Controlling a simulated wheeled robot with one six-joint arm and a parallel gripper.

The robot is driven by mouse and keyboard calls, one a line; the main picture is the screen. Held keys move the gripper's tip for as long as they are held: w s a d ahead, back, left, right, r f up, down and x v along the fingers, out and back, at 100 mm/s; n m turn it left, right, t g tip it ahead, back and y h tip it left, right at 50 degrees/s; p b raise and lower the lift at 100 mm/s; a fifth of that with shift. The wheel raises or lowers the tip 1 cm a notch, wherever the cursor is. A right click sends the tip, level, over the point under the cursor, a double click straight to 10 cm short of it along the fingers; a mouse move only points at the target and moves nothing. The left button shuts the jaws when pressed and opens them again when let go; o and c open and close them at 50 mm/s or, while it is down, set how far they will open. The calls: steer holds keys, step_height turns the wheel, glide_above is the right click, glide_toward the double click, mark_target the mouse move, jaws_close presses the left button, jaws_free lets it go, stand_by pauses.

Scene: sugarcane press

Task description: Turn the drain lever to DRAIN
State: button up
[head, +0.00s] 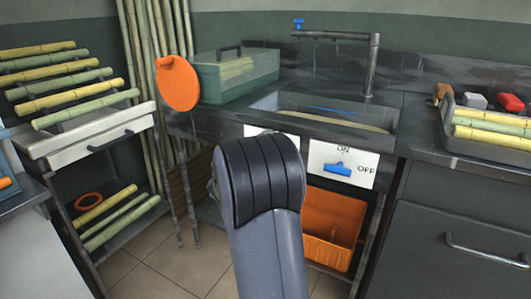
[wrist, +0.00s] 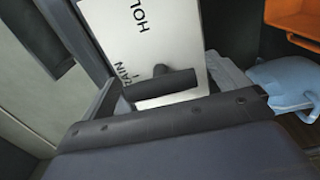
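The white drain panel (wrist: 150,45) shows in the wrist view, turned over, with the letters "HOL" and part of "DRAIN" readable. In the head view my arm covers most of the left white panel (head: 258,130) under the sink, and my gripper is hidden behind the arm.
A second panel (head: 325,178) marked ON and OFF carries a blue lever (head: 338,169). An orange crate (head: 333,228) stands below it and shows in the wrist view (wrist: 294,22). A pale blue object (wrist: 287,84) is nearby. A sugarcane rack (head: 140,118) stands left.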

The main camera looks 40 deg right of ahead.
steer(key=shift+o, duration=0.3)
steer(key=p+v, duration=0.2)
steer(key=v, duration=0.8)
steer(key=shift+s+a, duration=0.15)
steer(key=shift+a, duration=0.2)
steer(key=shift+f, duration=0.1)
steer(key=b+x, duration=0.2)
steer(key=x, duration=0.9)
steer(key=shift+a+p, duration=0.1)
steer(key=shift+p, duration=0.2)
steer(key=shift+b, duration=0.35)
